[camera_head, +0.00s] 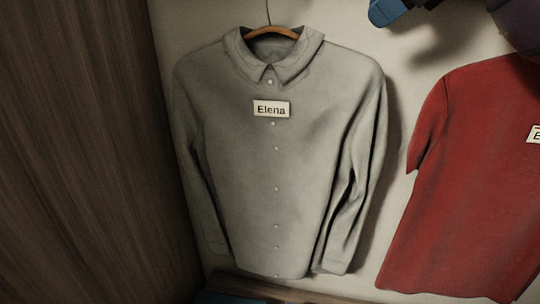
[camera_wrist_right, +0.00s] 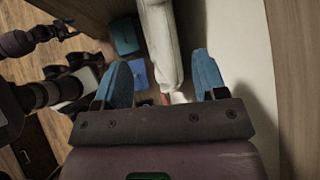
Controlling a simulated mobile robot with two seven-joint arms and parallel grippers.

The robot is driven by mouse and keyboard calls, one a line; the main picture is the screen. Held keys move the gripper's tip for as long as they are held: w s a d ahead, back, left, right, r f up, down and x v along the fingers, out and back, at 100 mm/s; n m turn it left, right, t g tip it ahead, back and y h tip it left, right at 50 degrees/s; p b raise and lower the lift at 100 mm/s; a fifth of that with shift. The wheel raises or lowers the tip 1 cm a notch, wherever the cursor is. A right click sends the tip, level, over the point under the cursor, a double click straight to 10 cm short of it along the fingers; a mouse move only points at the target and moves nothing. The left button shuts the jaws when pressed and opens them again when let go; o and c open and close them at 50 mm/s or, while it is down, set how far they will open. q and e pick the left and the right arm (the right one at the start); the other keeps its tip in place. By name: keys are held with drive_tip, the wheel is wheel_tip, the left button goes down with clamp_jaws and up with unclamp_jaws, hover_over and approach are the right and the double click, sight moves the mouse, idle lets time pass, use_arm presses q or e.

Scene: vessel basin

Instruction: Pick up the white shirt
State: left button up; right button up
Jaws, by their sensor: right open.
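The white shirt (camera_head: 280,170), grey-white in this light, hangs upright from an orange-brown hanger (camera_head: 271,32) in the head view. It is long-sleeved and buttoned, with an "Elena" tag (camera_head: 271,109) on its chest. My right gripper (camera_head: 386,11) shows only partly at the top edge, above and right of the shirt's shoulder. In the right wrist view both blue fingers of this gripper (camera_wrist_right: 162,80) are spread apart. A pale garment (camera_wrist_right: 161,45), apparently the white shirt seen edge-on, lies beyond and between them in the picture; I see no grip on it.
A red shirt (camera_head: 470,180) with a partly cut-off tag hangs to the right. A dark wooden panel (camera_head: 80,150) stands at the left, and a pale wall (camera_head: 415,75) is behind. Blue items (camera_wrist_right: 126,37) lie low down in the right wrist view.

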sight(335, 48)
drive_tip(key=x, duration=0.5)
drive_tip(key=shift+w+r, duration=0.1)
drive_tip(key=shift+w, duration=0.05)
drive_tip(key=shift+w+a+f, duration=0.2)
drive_tip(key=shift+a+f, duration=0.15)
drive_tip(key=shift+f, duration=0.05)
drive_tip(key=x, duration=0.5)
drive_tip(key=shift+d, duration=0.1)
use_arm(q)
drive_tip(key=shift+r, duration=0.15)
